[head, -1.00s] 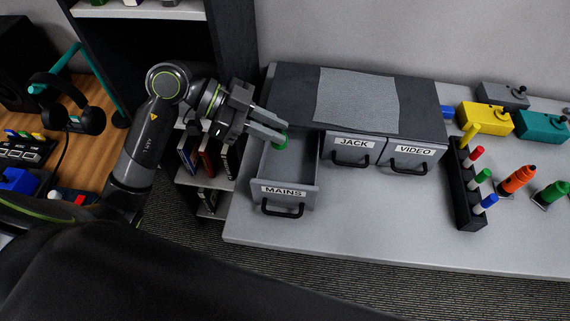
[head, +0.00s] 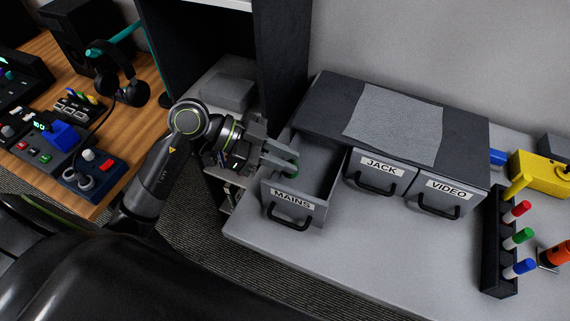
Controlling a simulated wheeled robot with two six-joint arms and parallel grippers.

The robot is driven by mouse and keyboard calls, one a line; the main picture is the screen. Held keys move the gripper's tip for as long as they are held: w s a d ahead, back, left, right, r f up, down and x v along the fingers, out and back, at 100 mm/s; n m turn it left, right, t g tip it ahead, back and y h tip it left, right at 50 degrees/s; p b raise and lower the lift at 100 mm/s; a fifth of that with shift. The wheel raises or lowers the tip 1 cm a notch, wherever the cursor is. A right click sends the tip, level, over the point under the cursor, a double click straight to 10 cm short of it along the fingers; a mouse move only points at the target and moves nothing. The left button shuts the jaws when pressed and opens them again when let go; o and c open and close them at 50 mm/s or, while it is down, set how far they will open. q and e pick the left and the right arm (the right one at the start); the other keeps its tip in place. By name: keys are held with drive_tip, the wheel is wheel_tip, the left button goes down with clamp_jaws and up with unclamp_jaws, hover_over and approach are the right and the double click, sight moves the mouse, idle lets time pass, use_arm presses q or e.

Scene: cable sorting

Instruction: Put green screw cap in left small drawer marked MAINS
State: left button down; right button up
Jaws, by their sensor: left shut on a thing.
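The left small drawer marked MAINS (head: 291,203) is pulled out from the dark drawer unit (head: 330,100). Its inside looks empty where I can see it. My left gripper (head: 290,166) comes in from the left and is over the open drawer, near its left wall. I cannot tell how high the cap is above the drawer floor. My right gripper is not in view.
The JACK drawer (head: 381,170) and VIDEO drawer (head: 446,190) are shut. A grey cloth (head: 395,115) lies on the unit. A black rack (head: 497,245) with red, green and blue pieces stands at right. The grey table (head: 370,260) in front is clear.

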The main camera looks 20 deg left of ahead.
use_arm(q)
drive_tip(key=shift+f, duration=1.15)
drive_tip(key=shift+f, duration=0.1)
drive_tip(key=shift+f, duration=0.5)
drive_tip(key=c, duration=1.6)
unclamp_jaws()
drive_tip(key=shift+r, duration=0.5)
drive_tip(key=shift+a+r, duration=0.25)
drive_tip(key=shift+v, duration=5.75)
